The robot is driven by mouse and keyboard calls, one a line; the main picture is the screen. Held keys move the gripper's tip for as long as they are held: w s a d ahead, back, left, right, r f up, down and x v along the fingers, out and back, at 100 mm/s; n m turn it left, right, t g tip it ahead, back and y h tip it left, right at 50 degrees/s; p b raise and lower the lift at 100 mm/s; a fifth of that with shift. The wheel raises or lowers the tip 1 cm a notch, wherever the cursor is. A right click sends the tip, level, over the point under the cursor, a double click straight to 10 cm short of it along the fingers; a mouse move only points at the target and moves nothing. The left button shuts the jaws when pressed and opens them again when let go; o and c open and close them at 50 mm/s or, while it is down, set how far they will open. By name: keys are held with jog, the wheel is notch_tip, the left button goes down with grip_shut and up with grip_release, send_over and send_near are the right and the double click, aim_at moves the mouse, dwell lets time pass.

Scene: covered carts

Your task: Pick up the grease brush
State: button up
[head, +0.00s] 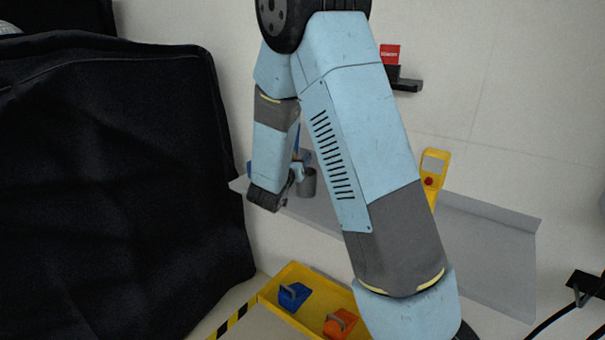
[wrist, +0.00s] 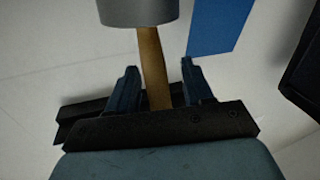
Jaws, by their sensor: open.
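In the wrist view, a wooden handle (wrist: 153,58), which I take to be the grease brush, runs between the two fingers of my gripper (wrist: 159,72). The fingers are apart, one on each side, with gaps showing beside the handle. The handle's far end meets a grey cylinder (wrist: 138,12) at the top of that view; the brush end is hidden. In the head view, my gripper (head: 291,184) is beside a grey cup (head: 307,184), which seems to be the same cylinder. The handle cannot be made out clearly there.
A black-covered cart (head: 110,180) fills the left. A yellow tray (head: 270,292) with a blue item (head: 294,297) and an orange item (head: 340,324) lies below. A grey ledge (head: 490,245) runs right, with a yellow device (head: 434,170). A small wall shelf (head: 405,84) holds a red box (head: 390,54).

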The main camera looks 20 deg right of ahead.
jog(key=shift+w, duration=0.1)
jog(key=shift+c, duration=0.4)
grip_shut()
jog(key=shift+r, duration=0.15)
